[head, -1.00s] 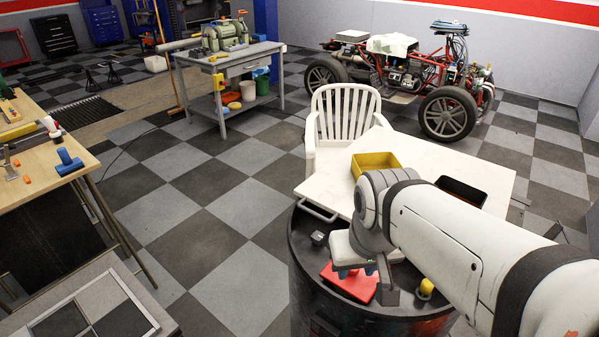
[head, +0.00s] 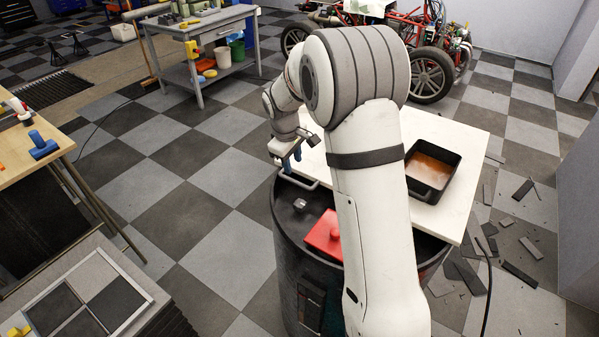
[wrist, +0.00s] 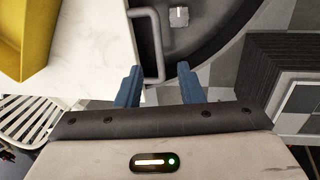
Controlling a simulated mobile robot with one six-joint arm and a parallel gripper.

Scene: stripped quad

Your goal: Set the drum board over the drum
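The drum board (head: 467,161) is a white slab lying partly across the dark drum (head: 297,239), shifted toward the back right, so the drum's near left part is uncovered. A grey bar handle (head: 298,181) is on the board's left edge; it also shows in the wrist view (wrist: 158,50). My gripper (head: 291,163) is by this handle. In the wrist view my gripper (wrist: 158,80) has its blue fingers apart, with the handle's end ahead of and between them. Whether the fingers are level with the handle is unclear.
A black tray (head: 452,163) and a yellow bin (wrist: 22,45) rest on the board. A red block (head: 323,236) and a small grey piece (head: 300,204) are on the drum top. A white chair (wrist: 25,118) stands beside the board. Dark scraps (head: 465,272) litter the floor at right.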

